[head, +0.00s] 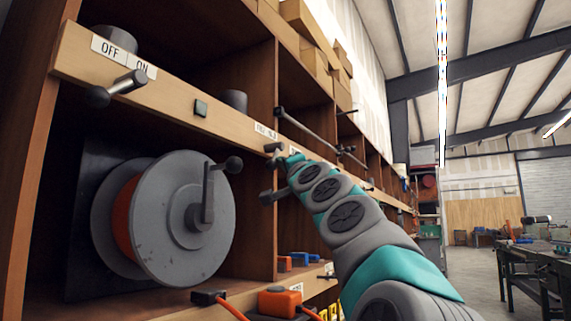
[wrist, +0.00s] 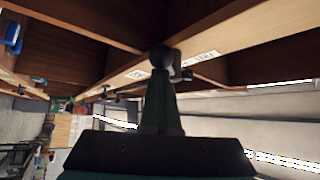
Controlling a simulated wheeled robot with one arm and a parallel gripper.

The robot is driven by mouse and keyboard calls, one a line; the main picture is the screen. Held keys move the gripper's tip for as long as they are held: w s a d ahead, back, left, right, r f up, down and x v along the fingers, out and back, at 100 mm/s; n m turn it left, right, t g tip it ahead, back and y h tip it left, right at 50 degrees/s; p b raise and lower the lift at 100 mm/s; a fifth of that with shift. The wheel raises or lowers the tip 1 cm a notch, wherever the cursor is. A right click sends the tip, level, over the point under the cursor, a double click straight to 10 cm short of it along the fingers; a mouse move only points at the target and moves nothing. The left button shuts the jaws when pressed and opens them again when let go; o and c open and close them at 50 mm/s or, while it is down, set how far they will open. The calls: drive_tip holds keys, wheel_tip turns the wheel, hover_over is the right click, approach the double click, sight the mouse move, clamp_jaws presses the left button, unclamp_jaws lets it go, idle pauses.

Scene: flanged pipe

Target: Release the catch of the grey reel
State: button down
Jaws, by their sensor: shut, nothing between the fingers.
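The grey reel (head: 168,215) stands in the left bay, wound with something orange, its dark crank (head: 207,190) on the front face. I cannot tell for certain which part is its catch. On the shelf rail (head: 180,95) to its upper right is a small dark knob (head: 273,148) below a white label (head: 265,131). My gripper (head: 283,163) is close by this knob, small and partly hidden by my arm. In the wrist view my gripper (wrist: 162,78) is shut and empty, pointing at a dark round knob (wrist: 164,56); I cannot tell whether they touch.
A lever (head: 117,88) sits at the OFF/ON label, with a dark square button (head: 200,108) to its right. Another dark handle (head: 272,195) juts from the divider below my gripper. An orange box (head: 280,301) with cable is below. The aisle at right is open.

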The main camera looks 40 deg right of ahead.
drive_tip(key=shift+s+a+r+m+g+p, duration=0.15)
drive_tip(key=shift+a+r+m+g+p, duration=0.3)
drive_tip(key=shift+p, duration=0.25)
drive_tip(key=shift+f+m+h, duration=0.25)
drive_tip(key=shift+f+h, duration=0.05)
drive_tip(key=shift+d+f, duration=0.1)
drive_tip(key=s+r+b, duration=0.1)
drive_tip(key=s+r, duration=0.1)
drive_tip(key=s, duration=0.7)
drive_tip(key=shift+d+r, duration=0.25)
drive_tip(key=shift+d, duration=0.05)
drive_tip(key=shift+s, duration=0.2)
